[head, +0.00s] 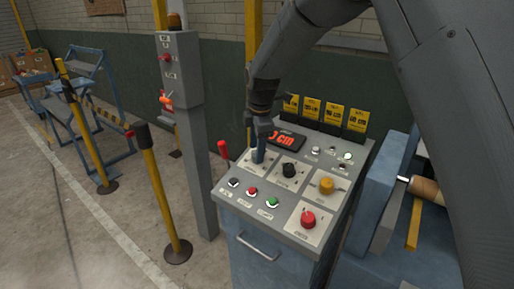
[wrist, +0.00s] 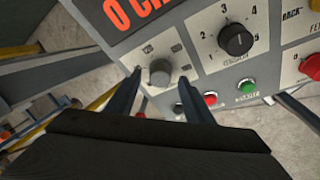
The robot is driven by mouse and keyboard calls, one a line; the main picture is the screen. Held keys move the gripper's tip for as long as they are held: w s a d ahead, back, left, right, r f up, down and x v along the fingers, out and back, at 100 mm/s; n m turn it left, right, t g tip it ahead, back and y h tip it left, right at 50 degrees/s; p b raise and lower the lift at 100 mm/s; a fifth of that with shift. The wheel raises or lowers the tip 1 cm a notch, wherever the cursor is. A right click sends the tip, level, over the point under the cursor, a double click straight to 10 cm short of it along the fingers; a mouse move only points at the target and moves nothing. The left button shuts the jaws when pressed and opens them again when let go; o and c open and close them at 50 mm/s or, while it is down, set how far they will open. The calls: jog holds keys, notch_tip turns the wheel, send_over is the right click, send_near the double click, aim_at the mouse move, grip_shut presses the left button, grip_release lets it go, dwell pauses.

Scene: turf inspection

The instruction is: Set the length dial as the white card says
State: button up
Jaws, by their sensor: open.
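The control console (head: 238,189) stands in front of me with a sloped grey panel. A grey round dial (wrist: 160,72) with small number marks sits on a light plate and shows between my fingers in the wrist view. My gripper (head: 259,157) points down over this plate and hides the dial in the head view. In the wrist view its two fingers (wrist: 160,78) are open, one on each side of the dial; I cannot tell whether they touch it. A red display (head: 285,138) reads 0 cm, perhaps with its left part hidden. I cannot make out a white card.
A black dial (head: 289,170), marked 1 to 5 in the wrist view, is right of the plate. A yellow knob (head: 326,185), a red knob (head: 308,219) and small buttons share the panel. Yellow cm cards (head: 333,115) stand behind. A red-topped lever (head: 223,149) is at left.

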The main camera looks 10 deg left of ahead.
jog(key=shift+w+f, duration=0.15)
jog(key=shift+f, duration=0.5)
jog(key=c, duration=1.1)
jog(key=shift+o, duration=0.2)
jog(key=shift+m, duration=0.4)
jog(key=m+t+b, duration=0.1)
jog(key=m, duration=0.1)
jog(key=m+b, duration=0.1)
jog(key=m, duration=0.2)
jog(key=shift+s+f+m+t+y, duration=0.1)
jog(key=shift+s+m+t+y, duration=0.1)
jog(key=shift+m+t+y, duration=0.15)
jog(key=m+t+b, duration=0.1)
jog(key=m+b, duration=0.1)
jog(key=m, duration=0.1)
jog(key=shift+s+m+t+b, duration=0.1)
jog(key=shift+m+t+b, duration=0.15)
jog(key=shift+m+b, duration=0.8)
